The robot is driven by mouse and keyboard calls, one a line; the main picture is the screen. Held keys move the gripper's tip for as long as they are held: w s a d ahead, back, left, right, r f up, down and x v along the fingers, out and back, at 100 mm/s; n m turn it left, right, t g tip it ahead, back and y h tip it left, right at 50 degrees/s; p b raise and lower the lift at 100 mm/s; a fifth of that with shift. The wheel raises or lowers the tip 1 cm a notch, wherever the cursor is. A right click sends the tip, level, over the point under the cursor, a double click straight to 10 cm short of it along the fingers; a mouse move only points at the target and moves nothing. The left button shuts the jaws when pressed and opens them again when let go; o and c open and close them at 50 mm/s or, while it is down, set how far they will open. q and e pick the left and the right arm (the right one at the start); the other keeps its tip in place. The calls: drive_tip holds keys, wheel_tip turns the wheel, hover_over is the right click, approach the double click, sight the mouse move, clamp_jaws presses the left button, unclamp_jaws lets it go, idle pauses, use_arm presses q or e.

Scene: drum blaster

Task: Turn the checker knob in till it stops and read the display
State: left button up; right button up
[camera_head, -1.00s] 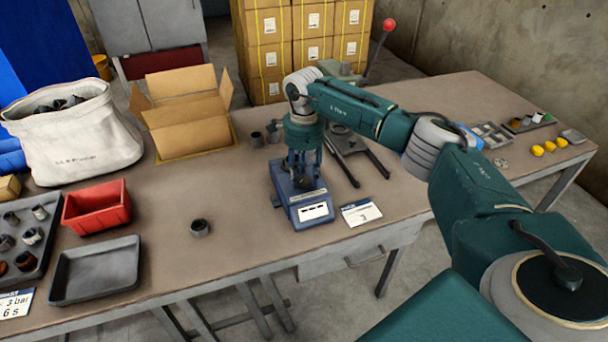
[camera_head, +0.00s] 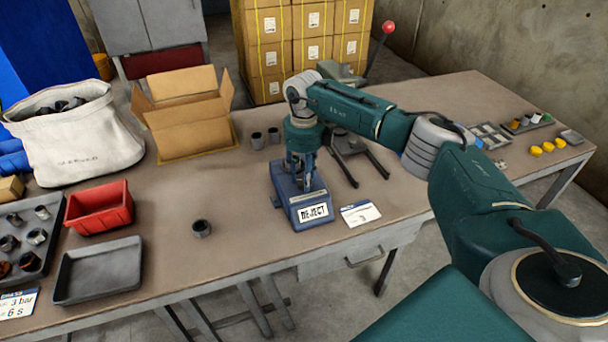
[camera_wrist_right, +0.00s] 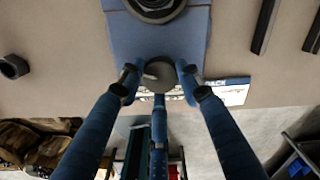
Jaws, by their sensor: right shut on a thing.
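The blue checker (camera_head: 298,200) stands on the table near its front edge. Its front display (camera_head: 313,212) reads "REJECT" in the head view. My right gripper (camera_head: 300,178) points down over the checker. In the right wrist view, the fingers (camera_wrist_right: 158,82) are shut around the round grey checker knob (camera_wrist_right: 157,74), with the blue checker body (camera_wrist_right: 165,35) just above it in the picture. In the head view the fingers largely hide the knob. My left gripper is not in view.
A white card (camera_head: 360,213) lies right of the checker. A dark fork-shaped stand (camera_head: 350,145) is behind it. A loose dark fitting (camera_head: 201,228) stands to the left. A red bin (camera_head: 98,207), a grey tray (camera_head: 98,270) and an open carton (camera_head: 190,130) are farther left.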

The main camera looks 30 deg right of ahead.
drive_tip(key=shift+r+m+p, duration=0.1)
drive_tip(key=shift+m+p, duration=0.3)
drive_tip(key=shift+m, duration=1.8)
drive_tip(key=o, duration=1.1)
drive_tip(key=shift+o, duration=0.2)
wheel_tip(320, 180, up, 12)
